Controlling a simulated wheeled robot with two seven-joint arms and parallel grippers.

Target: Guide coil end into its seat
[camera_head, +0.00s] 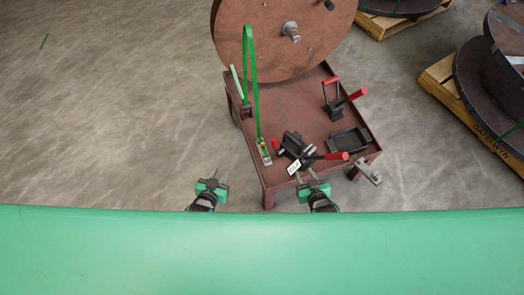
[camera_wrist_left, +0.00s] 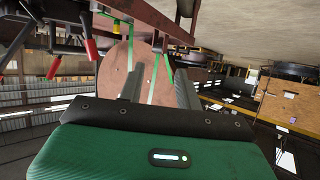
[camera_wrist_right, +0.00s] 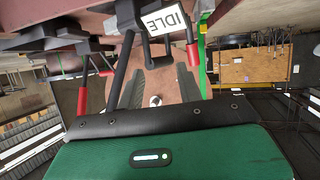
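A green strap (camera_head: 256,90) stands as a tall narrow loop in front of the large brown reel (camera_head: 285,35). One leg runs down to a small seat-like block with yellow and green marks (camera_head: 264,151) at the front left of the table. The other leg drops toward a dark bracket at the left edge, beside a pale green strip (camera_head: 237,82). Which piece is the coil end, I cannot tell. My left gripper (camera_head: 221,178) is open and empty, left of the table's front corner. My right gripper (camera_head: 306,177) is open and empty by the front edge, below the IDLE sign (camera_head: 294,168).
The rust-red table (camera_head: 305,110) carries a dark clamp with red handles (camera_head: 333,105), a dark tray (camera_head: 349,140) and a black tool (camera_head: 296,145). A metal bracket (camera_head: 369,173) sits at the front right corner. Reels on pallets (camera_head: 440,75) stand right.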

